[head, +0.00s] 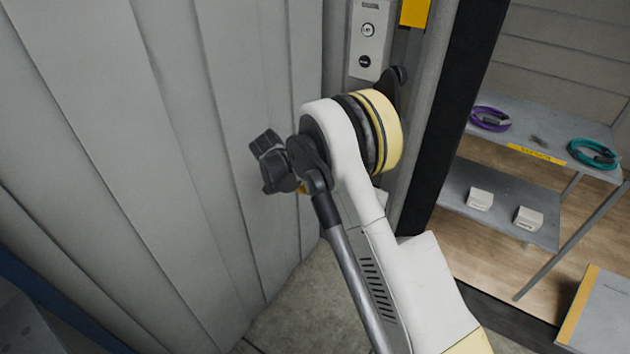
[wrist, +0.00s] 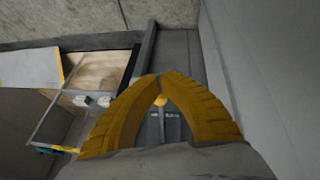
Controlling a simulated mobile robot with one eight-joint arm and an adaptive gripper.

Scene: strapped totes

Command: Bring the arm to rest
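My arm rises from the lower right in the head view, bent at a joint with a yellow band. In the wrist view, the two ribbed yellow fingers of my gripper (wrist: 161,76) arch inward and their tips come together. No held object shows at the tips. A small yellow spot shows in the gap behind the tips; I cannot tell what it is. In the head view the fingers are mostly hidden behind the dark wrist parts.
A grey panelled wall (head: 130,150) stands close on the left. A control panel (head: 369,40) with two buttons is behind the arm. Right of a dark post (head: 450,120), a shelf table (head: 545,140) holds a purple coil (head: 490,118), a teal coil (head: 593,154) and small white boxes (head: 480,199).

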